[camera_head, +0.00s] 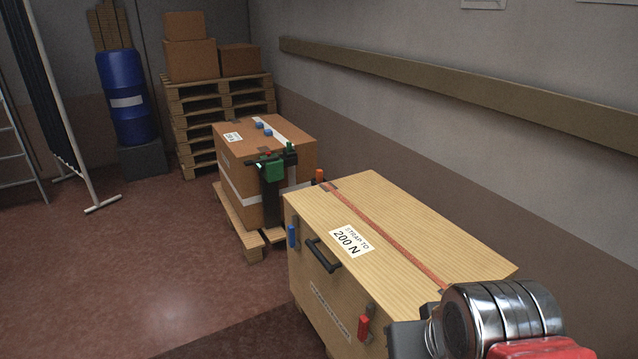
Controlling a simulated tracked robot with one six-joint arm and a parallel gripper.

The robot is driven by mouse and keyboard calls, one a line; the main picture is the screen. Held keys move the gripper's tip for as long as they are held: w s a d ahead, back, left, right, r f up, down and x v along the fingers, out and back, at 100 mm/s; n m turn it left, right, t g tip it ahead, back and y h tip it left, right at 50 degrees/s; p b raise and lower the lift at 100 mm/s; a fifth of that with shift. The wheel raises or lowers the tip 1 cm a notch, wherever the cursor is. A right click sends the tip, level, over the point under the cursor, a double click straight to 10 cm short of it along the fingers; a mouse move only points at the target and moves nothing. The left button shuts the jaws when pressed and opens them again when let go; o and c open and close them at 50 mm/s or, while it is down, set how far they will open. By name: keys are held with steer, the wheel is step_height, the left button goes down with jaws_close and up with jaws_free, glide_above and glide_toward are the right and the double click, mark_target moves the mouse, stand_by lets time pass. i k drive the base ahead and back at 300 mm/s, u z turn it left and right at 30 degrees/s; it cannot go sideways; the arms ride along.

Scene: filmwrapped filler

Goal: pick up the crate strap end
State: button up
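The wooden crate (440,235) stands at centre right. A flat orange-red strap (385,235) runs across its top, between a small dark piece near the far left corner and another near my arm. I cannot tell which part is the loose strap end. An orange-topped piece (319,175) stands at the far left corner, and a red piece (363,327) is on the crate's near side. My arm's chrome and red parts fill the lower right, in front of the crate's near corner. The gripper's fingertips do not show.
A strapped cardboard box (235,177) on a pallet (236,225) stands behind the crate, with a green and black tool (273,172) on it. The crate has a black handle (323,257) and a blue piece (292,236). Floor (130,270) at left is clear.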

mark_target(319, 173)
steer(key=u, duration=0.5)
steer(key=i, duration=0.8)
steer(key=u, duration=0.85)
steer(key=i, duration=2.2)
steer(key=z, duration=0.85)
steer(key=i, duration=0.7)
steer(key=z, duration=0.5)
